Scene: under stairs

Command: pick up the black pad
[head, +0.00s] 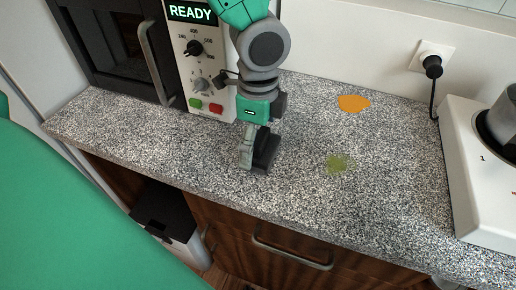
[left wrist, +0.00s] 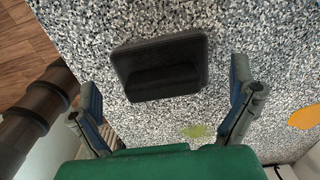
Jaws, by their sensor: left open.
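The black pad (left wrist: 160,67) lies on the speckled countertop in the left wrist view, a dark rounded rectangle with a raised block on top. It lies ahead of and between the spread fingers of my left gripper (left wrist: 166,90), with bare counter showing between it and each finger. In the head view the left gripper (head: 254,158) points down at the counter near its front edge. The black pad (head: 267,153) shows there as a dark shape right beside the fingers, partly hidden. I cannot tell whether they touch. The left gripper is open and empty. My right gripper is not in view.
An oven-like appliance (head: 190,60) with knobs and a READY display stands behind left. A white machine (head: 462,180) stands at the right, its cord at a wall socket (head: 432,58). Orange (head: 354,103) and green (head: 338,163) stains mark the counter (head: 400,180), otherwise clear between.

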